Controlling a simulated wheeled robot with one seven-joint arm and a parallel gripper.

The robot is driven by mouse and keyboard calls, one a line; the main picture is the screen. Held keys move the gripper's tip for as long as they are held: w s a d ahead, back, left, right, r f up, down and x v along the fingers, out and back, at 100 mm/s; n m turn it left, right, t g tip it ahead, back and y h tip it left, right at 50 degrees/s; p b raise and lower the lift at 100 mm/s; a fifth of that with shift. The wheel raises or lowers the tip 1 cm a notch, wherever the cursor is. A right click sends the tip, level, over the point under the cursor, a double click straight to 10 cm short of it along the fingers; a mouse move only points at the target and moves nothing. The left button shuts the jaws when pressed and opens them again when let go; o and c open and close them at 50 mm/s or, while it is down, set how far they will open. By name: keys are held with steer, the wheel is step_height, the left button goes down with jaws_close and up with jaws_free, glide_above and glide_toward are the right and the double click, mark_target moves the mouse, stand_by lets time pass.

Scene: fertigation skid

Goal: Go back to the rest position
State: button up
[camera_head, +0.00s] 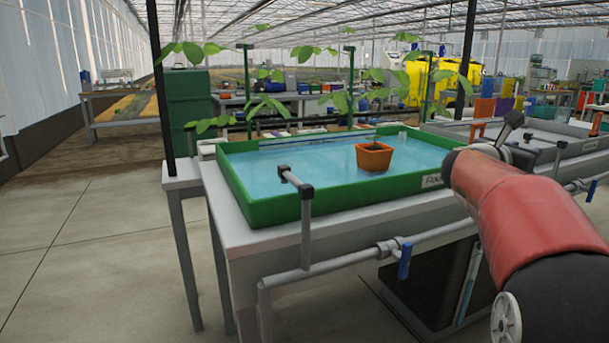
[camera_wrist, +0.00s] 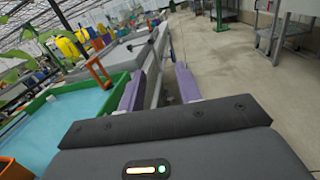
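My gripper (camera_wrist: 158,88) shows in the wrist view with its two purple-tipped fingers apart and nothing between them. A pipe and the bench edge lie beyond the gap. In the head view my red and black arm reaches in from the right, over the front right of the bench; the fingers cannot be made out there. The green tray (camera_head: 265,213) with a blue inside lies on the bench left of my arm. An orange pot (camera_head: 374,158) of dark soil stands in it, apart from my arm. The tray also shows at the wrist view's left (camera_wrist: 117,90).
A grey pipe (camera_head: 330,267) with a blue-handled valve (camera_head: 404,261) runs along the bench front, with a black-capped upright (camera_head: 306,228). Leafy seedlings stand behind the tray. A second grey tray (camera_head: 555,150) is at right. The concrete floor (camera_head: 90,240) at left is clear.

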steer(key=a+n+t+y, duration=0.75)
steer(key=a+n, duration=0.65)
steer(key=n, duration=0.3)
steer(key=s+a+f+n+g+y, duration=0.1)
steer(key=s+a+f+n+y, duration=0.3)
steer(key=a+n, duration=0.3)
steer(key=s+a+f+n+g+y, duration=0.1)
steer(key=s+a+f+n+y, duration=0.4)
steer(key=n, duration=0.3)
steer(key=s+a+f+n+g, duration=0.2)
steer(key=s+f+n+g, duration=0.2)
steer(key=s+f+n, duration=0.4)
steer(key=s+a+f+n+g, duration=0.2)
steer(key=s+f+n+g, duration=0.3)
steer(key=s, duration=0.8)
step_height(320, 180, down, 4)
steer(key=n, duration=0.3)
steer(key=shift+s+f+n, duration=0.15)
steer(key=shift+n, duration=0.25)
steer(key=shift+h, duration=0.25)
